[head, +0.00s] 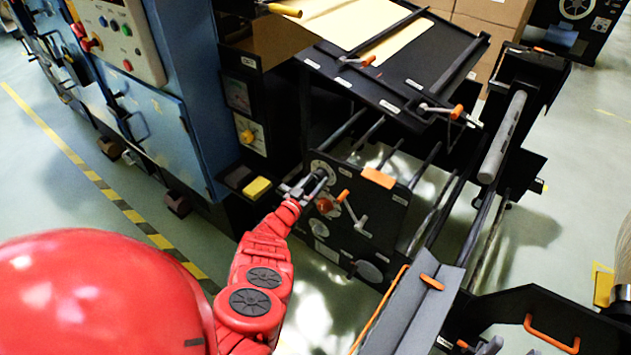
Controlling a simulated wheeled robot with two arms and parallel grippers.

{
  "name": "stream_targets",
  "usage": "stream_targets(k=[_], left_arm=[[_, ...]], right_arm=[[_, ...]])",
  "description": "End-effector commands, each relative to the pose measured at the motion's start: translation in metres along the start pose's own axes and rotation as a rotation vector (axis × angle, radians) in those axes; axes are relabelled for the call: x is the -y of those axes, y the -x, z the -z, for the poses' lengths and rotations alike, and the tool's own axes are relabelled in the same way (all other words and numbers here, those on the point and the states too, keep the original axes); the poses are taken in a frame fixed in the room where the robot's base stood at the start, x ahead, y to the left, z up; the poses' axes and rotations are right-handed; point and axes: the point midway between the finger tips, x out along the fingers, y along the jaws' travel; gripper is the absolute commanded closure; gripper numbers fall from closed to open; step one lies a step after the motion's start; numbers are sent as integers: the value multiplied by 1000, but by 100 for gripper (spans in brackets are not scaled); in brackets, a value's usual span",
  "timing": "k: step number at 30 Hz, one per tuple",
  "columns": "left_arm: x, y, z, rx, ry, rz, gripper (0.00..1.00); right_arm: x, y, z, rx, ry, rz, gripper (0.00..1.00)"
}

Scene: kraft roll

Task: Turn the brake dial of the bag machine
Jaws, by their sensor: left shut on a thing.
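The bag machine's black side panel (375,225) stands in the middle of the head view. The brake dial (321,166) sits near the panel's upper left corner, with pale markings around it. My left gripper (314,184) reaches it from the lower left and is shut on its knob. The fingers cover much of the knob, so its pointer and setting cannot be read. My right gripper is not in view.
An orange-knobbed crank (335,202) sits just below and right of my left gripper. A yellow block (257,187) is close on the left. A black tray with yellow paper (365,22) overhangs behind. A grey roller shaft (502,137) stands to the right.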

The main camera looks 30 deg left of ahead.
Motion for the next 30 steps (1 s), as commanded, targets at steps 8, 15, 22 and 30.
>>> stream_targets(k=[8, 15, 22, 30], left_arm=[[0, 0, -1, 2, -1, -1, 30], [0, 0, 0, 1, -2, 0, 19], [0, 6, 0, 3, -2, -1, 19], [0, 49, 0, 8, 0, 2, 19]], right_arm=[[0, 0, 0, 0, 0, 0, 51], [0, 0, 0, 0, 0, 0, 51], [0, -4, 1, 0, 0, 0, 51], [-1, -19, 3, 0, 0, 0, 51]])
